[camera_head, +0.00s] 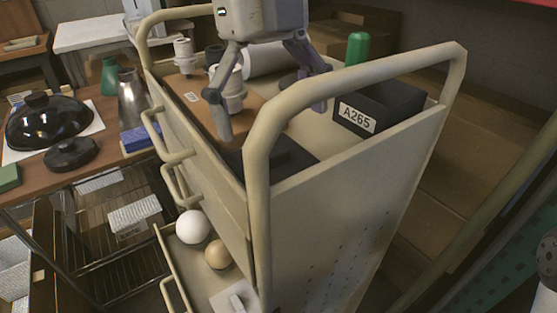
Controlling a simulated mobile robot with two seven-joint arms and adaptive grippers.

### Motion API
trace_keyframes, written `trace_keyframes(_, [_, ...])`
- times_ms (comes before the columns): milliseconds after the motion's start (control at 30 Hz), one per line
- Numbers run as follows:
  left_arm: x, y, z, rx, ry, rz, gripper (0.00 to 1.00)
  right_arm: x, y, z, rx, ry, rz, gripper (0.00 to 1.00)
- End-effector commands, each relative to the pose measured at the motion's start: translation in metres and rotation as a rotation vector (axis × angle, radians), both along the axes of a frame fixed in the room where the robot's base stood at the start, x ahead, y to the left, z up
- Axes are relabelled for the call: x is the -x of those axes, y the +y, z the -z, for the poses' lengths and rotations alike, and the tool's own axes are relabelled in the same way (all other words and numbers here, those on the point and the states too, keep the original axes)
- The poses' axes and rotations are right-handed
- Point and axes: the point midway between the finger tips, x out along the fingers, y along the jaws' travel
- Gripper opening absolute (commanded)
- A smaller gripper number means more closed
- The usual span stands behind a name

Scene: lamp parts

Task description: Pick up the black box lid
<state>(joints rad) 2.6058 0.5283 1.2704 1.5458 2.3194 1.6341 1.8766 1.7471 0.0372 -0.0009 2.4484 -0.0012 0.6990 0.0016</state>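A black flat piece (282,157), which looks like the box lid, lies in the cart's top tray behind the front rail. The rail and panel partly hide it. A black open-looking box (380,106) labelled A265 stands to its right. My gripper (268,105), which I take as the left one, hangs down from the top edge with its fingers spread wide. It is empty, and its nearer finger is above the tray to the left of the lid. No contact with the lid is visible. My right gripper is not in view.
The beige cart (355,210) has raised tube rails around its top. The tray also holds a white stacked part (230,92), a white cylinder (272,60) and a green bottle (357,48). A lower drawer holds a white ball (192,226) and a tan ball (218,254).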

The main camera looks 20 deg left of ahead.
Motion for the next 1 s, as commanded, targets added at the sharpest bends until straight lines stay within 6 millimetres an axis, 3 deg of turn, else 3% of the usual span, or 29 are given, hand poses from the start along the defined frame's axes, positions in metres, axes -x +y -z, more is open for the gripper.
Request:
trace_keyframes(100, [0.0, 0.002, 0.03, 0.001, 0.011, 0.001, 0.92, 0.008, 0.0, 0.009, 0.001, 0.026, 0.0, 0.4])
trace_keyframes(200, [0.002, 0.0, 0.043, -0.001, 0.007, 0.0, 0.92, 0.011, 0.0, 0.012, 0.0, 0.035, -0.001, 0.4])
trace_keyframes(467, [0.003, -0.001, 0.045, 0.001, 0.001, 0.0, 0.92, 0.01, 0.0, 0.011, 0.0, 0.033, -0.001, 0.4])
trace_keyframes(800, [0.003, -0.001, 0.045, -0.001, 0.002, 0.0, 0.18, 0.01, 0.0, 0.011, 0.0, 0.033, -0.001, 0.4])
trace_keyframes(1000, [0.003, -0.001, 0.046, -0.002, 0.004, 0.0, 0.12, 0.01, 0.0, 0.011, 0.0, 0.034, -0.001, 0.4])
